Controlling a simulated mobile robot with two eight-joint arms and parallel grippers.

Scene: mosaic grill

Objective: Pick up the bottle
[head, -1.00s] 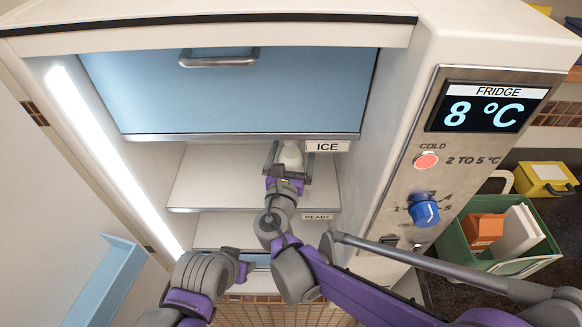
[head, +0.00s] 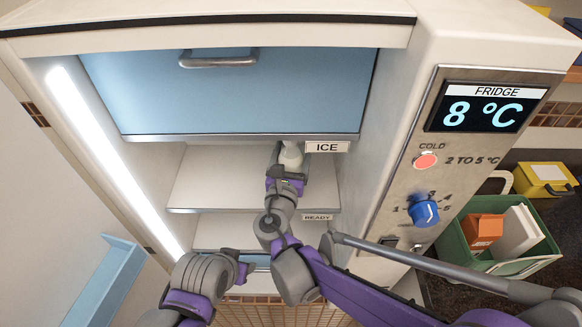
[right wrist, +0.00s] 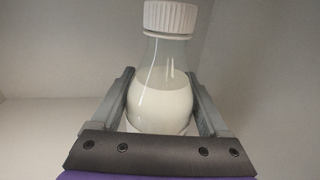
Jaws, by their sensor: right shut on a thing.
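The bottle (head: 291,155) stands inside the fridge, on the shelf below the blue drawer. In the right wrist view the bottle (right wrist: 165,90) is clear glass with a white ridged cap and white liquid inside. It looks upright. My right gripper (head: 287,163) reaches into the fridge and is shut on the bottle, with one finger on each side. In the right wrist view the gripper (right wrist: 165,108) hides the bottle's lower part. My left gripper (head: 245,268) is low in front of the fridge. Its fingertips are too small to tell open from shut.
The shelf (head: 220,180) is bare to the left of the bottle. The blue drawer (head: 240,95) and the ICE label (head: 327,147) sit close above it. The fridge's right wall stands near. A green crate (head: 510,235) with a carton is outside at right.

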